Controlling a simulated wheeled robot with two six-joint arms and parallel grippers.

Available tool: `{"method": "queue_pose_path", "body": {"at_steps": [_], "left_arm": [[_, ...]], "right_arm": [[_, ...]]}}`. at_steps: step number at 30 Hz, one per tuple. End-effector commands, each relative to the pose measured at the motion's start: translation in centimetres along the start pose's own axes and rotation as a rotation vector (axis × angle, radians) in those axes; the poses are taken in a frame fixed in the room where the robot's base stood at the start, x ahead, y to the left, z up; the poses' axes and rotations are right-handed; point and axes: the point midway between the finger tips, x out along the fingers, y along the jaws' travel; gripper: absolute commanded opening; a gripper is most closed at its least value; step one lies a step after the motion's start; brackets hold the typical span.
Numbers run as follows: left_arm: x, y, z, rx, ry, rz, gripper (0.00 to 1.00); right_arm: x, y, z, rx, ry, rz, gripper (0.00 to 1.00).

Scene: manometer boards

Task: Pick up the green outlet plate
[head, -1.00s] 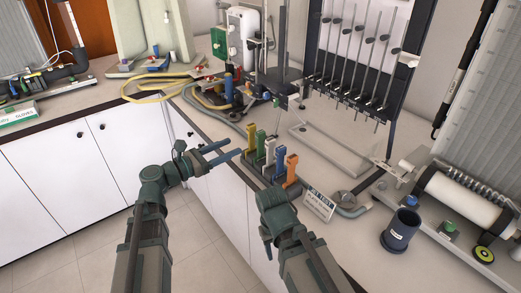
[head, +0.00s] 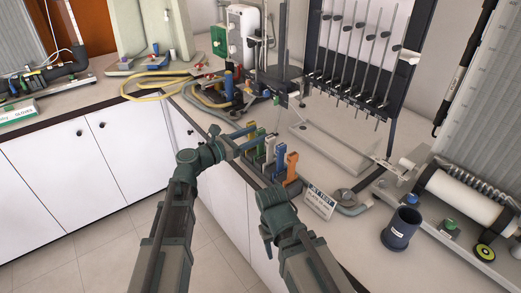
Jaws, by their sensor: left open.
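A row of upright coloured plates stands in a dark rack near the counter's front edge. The green outlet plate (head: 261,133) is near the left end of the row, beside a yellow one (head: 251,128). White (head: 269,148), blue (head: 280,157) and orange (head: 292,167) plates follow to the right. My left gripper (head: 255,137) is open, its fingers reaching in at the yellow and green plates and partly covering them. I cannot tell whether it touches either. My right arm's wrist (head: 277,203) is in front of the rack; its fingers are not clearly visible.
A lettered sign (head: 320,201) stands right of the rack. A dark cup (head: 401,229) and a white roller (head: 466,197) are farther right. A manometer board (head: 357,50) stands behind, with hoses (head: 150,88) to the left.

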Motion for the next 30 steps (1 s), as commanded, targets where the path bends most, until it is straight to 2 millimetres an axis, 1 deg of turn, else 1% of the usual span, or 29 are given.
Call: {"method": "queue_pose_path", "body": {"at_steps": [1,2,8,9,11,12,14,18,19,30], "left_arm": [[0.73,0.06,0.04,0.000,0.000,-0.001,0.60],[0.91,0.06,0.04,0.000,0.000,0.000,0.60],[0.97,-0.01,0.04,0.000,0.000,0.001,0.60],[0.96,-0.01,0.04,0.000,0.000,0.001,0.56],[0.96,-0.01,0.04,0.000,0.000,0.001,0.46],[0.96,-0.01,0.04,0.000,0.000,0.001,0.38],[0.95,-0.01,0.04,0.000,0.000,0.001,0.28],[0.95,-0.01,0.04,0.000,0.000,0.001,0.02],[0.95,-0.01,0.04,0.000,0.000,0.001,0.00],[0.94,-0.01,0.04,0.000,0.000,0.001,0.00]], "right_arm": [[-0.04,0.00,0.00,0.000,0.000,0.000,0.50],[-0.04,0.00,0.00,0.000,0.000,0.000,0.50],[-0.04,0.00,0.00,0.000,0.000,0.000,0.50],[-0.04,0.00,0.00,0.000,0.000,0.000,0.50],[-0.04,0.00,0.00,0.000,0.000,0.000,0.50],[-0.04,0.00,0.00,0.000,0.000,0.000,0.50],[-0.04,0.00,0.00,0.000,0.000,0.000,0.50],[-0.04,0.00,0.00,0.000,0.000,0.000,0.50],[-0.04,0.00,0.00,0.000,0.000,0.000,0.50],[-0.04,0.00,0.00,0.000,0.000,0.000,0.50]]}}
